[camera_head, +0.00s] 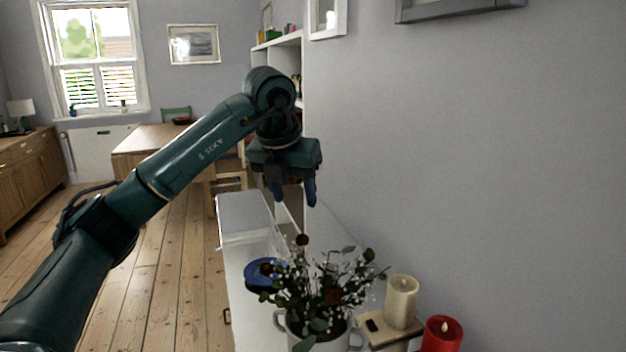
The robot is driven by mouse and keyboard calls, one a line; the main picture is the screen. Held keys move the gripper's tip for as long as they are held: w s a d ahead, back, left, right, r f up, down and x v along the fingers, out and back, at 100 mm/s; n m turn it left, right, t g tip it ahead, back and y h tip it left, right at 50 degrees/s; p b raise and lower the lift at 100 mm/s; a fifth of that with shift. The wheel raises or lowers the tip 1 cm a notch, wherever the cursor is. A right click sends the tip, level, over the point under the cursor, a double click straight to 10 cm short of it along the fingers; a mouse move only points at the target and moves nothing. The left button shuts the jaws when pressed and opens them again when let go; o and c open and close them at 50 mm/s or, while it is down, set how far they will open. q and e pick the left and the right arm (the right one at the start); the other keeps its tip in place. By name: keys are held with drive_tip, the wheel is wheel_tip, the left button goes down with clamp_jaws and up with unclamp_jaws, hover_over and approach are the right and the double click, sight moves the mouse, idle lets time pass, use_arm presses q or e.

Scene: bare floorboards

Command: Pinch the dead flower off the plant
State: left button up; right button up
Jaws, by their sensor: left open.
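The plant (320,292) stands in a white pot (336,343) on the white cabinet in the lower middle. It has green leaves, small white blossoms and several dark reddish-brown flower heads. I cannot tell for sure which is the dead flower. My left gripper (294,196) points down above the plant, open and empty, apart from the top flower head. My right gripper is not in view.
A blue round dish (266,274) lies behind the plant. A cream candle (401,301) and a red candle (442,335) stand to its right, close to the wall. White shelves (280,62) and a wooden table (150,140) are farther back. Floorboards on the left are clear.

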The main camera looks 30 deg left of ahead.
sight(302, 236)
use_arm(q)
drive_tip(key=x, duration=0.7)
drive_tip(key=p+x, duration=0.1)
drive_tip(key=x, duration=0.2)
drive_tip(key=shift+w+a+f, duration=0.1)
drive_tip(key=shift+a+f, duration=0.15)
drive_tip(key=shift+a, duration=0.1)
drive_tip(key=shift+w+f, duration=0.25)
drive_tip(key=shift+f, duration=0.4)
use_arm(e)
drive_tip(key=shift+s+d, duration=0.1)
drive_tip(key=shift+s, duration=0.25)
use_arm(q)
drive_tip(key=shift+c, duration=0.2)
clamp_jaws()
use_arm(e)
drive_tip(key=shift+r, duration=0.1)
